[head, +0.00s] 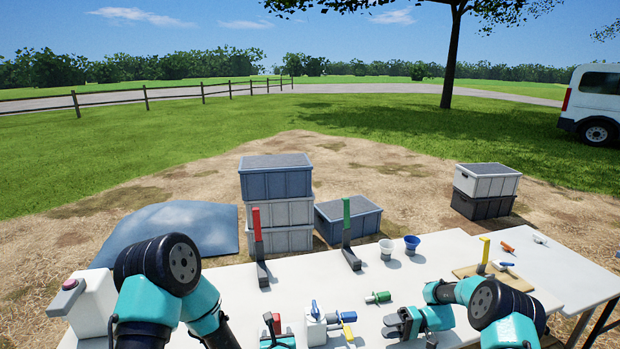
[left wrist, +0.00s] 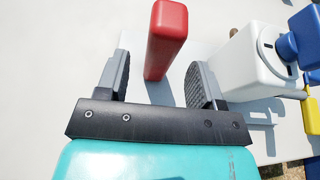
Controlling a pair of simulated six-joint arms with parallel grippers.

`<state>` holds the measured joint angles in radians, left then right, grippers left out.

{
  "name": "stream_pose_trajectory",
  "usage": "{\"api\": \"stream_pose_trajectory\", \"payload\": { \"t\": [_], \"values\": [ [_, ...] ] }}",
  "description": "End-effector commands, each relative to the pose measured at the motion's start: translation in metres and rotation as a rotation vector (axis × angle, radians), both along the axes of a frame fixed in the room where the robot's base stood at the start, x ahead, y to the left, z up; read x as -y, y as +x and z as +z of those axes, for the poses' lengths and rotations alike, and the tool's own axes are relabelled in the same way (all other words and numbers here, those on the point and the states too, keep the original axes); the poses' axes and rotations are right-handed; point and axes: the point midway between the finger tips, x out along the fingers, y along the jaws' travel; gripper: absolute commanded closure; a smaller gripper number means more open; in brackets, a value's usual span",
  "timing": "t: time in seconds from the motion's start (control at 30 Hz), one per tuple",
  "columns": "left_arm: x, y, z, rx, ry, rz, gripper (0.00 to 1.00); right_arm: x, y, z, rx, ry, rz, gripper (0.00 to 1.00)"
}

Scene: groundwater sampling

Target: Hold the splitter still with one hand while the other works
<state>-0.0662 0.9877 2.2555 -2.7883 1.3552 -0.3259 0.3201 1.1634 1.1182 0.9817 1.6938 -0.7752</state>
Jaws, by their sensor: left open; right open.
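The splitter (head: 316,329) appears to be the white block at the table's front middle, with blue and yellow levers. It also shows at the right of the left wrist view (left wrist: 250,68). My left gripper (head: 273,332) is just left of it, open. In the left wrist view, a red bar (left wrist: 166,40) stands between the spread fingers (left wrist: 165,85), with gaps on both sides. I cannot tell whether the bar joins the splitter. My right gripper (head: 393,326) is open and empty, right of the splitter and pointing left.
A green fitting (head: 378,297) lies behind the splitter. Red (head: 258,235) and green (head: 347,225) upright handles, a white cup (head: 386,248) and a blue cup (head: 411,243) stand farther back. A yellow handle (head: 484,252) is at right; a white button box (head: 92,303) is at left.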

Motion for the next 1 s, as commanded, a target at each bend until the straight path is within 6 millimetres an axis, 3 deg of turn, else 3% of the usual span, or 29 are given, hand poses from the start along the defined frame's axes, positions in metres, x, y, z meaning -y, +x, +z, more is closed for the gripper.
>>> {"api": "stream_pose_trajectory", "payload": {
  "t": [0.2, 0.4, 1.0],
  "values": [
    [0.007, -0.039, 0.016, -0.001, 0.001, -0.003, 0.38, 0.000, 0.000, 0.000, 0.000, 0.000, 0.000, 0.57],
    [0.011, -0.060, 0.026, 0.000, 0.000, 0.000, 0.38, 0.000, 0.000, 0.000, 0.000, 0.000, 0.000, 0.57],
    [0.009, -0.059, 0.024, -0.010, -0.004, 0.050, 0.38, 0.007, 0.002, 0.001, -0.021, -0.034, -0.012, 0.57]
  ]
}}
